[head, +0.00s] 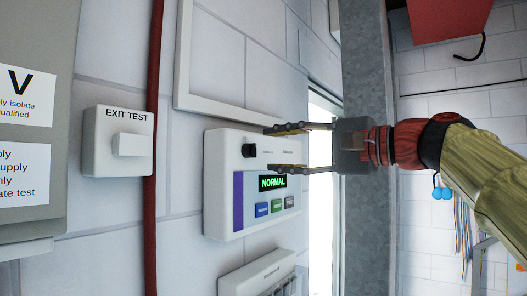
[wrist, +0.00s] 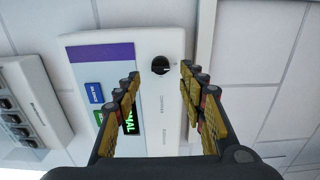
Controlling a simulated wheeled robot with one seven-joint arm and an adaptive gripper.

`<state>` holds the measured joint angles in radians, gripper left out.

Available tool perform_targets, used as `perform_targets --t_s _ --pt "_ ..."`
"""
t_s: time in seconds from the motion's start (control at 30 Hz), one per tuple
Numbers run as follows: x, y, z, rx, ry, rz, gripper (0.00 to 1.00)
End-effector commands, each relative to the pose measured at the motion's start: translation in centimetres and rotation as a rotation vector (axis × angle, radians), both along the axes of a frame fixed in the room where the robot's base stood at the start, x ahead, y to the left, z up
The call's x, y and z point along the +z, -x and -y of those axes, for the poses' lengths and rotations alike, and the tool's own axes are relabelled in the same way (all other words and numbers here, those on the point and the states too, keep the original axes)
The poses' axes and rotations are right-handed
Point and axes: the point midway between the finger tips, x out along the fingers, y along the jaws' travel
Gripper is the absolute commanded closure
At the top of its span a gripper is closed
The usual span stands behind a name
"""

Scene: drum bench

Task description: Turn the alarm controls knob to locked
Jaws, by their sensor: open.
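The alarm panel (head: 222,190) is a white box on the wall with a purple strip, a green NORMAL display (head: 272,182) and several coloured buttons. Its black controls knob (head: 249,150) is at the upper left of the panel. In the wrist view the knob (wrist: 160,65) shows beyond the fingertips, roughly between them, with a small light mark. My gripper (head: 270,149) is open and empty in front of the panel, its fingers pointing toward it. The fingers appear apart from the knob. In the wrist view the right finger and left finger (wrist: 158,82) flank the knob's line; the left covers part of the display.
An EXIT TEST switch (head: 118,142) is left of the panel, beside a red vertical pipe (head: 158,120). Another white box (head: 258,276) is below the panel. A white frame (head: 240,113) runs above it. A grey metal post (head: 367,230) stands to the right, behind my gripper.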

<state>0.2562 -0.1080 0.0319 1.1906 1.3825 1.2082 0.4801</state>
Motion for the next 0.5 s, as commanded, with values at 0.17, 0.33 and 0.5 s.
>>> perform_targets --t_s 0.17,0.33,0.5 --pt "0.0 2.0 2.7 -0.004 0.001 0.001 0.59" --pt "0.0 3.2 4.2 -0.002 0.001 0.001 0.59" --pt "0.0 3.8 4.8 0.000 0.000 0.000 0.59"
